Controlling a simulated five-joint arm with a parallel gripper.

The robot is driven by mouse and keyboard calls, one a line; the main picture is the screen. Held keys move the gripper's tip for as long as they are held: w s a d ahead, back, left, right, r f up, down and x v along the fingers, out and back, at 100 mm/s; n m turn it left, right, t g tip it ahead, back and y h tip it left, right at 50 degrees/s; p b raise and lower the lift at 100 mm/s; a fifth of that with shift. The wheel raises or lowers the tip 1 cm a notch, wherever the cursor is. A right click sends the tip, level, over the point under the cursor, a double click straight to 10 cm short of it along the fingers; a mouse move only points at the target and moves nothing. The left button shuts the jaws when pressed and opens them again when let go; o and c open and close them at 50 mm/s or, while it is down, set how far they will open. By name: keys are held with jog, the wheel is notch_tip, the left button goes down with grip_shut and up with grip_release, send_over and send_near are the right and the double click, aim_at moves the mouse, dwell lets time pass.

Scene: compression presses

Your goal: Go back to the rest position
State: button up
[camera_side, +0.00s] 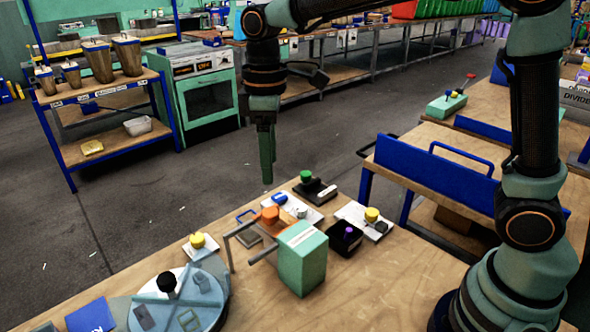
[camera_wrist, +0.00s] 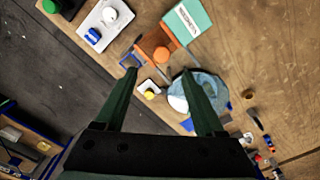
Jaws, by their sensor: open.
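My gripper (camera_side: 267,160) hangs pointing down above the far edge of the wooden table (camera_side: 420,270), clear of everything on it. In the wrist view my gripper (camera_wrist: 165,90) shows two green fingers spread apart with nothing between them. The green press block (camera_side: 302,258) with an orange part (camera_side: 270,215) stands on the table below and right of my gripper. The block also shows in the wrist view (camera_wrist: 187,20). A round grey-blue plate (camera_side: 200,300) with a black knob lies at the front left.
Small pieces with green (camera_side: 306,176), yellow (camera_side: 371,214) and purple (camera_side: 348,232) knobs stand around the press. A blue panel (camera_side: 430,172) stands on the right. A shelf cart (camera_side: 110,130) and a green cabinet (camera_side: 200,85) stand behind. The floor between is clear.

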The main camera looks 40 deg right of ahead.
jog(key=shift+r, duration=0.9)
jog(key=s+d+m+t, duration=0.5)
jog(key=s+d+m, duration=0.4)
jog(key=s+d, duration=0.2)
jog(key=shift+d+t, duration=0.3)
jog(key=shift+d, duration=0.65)
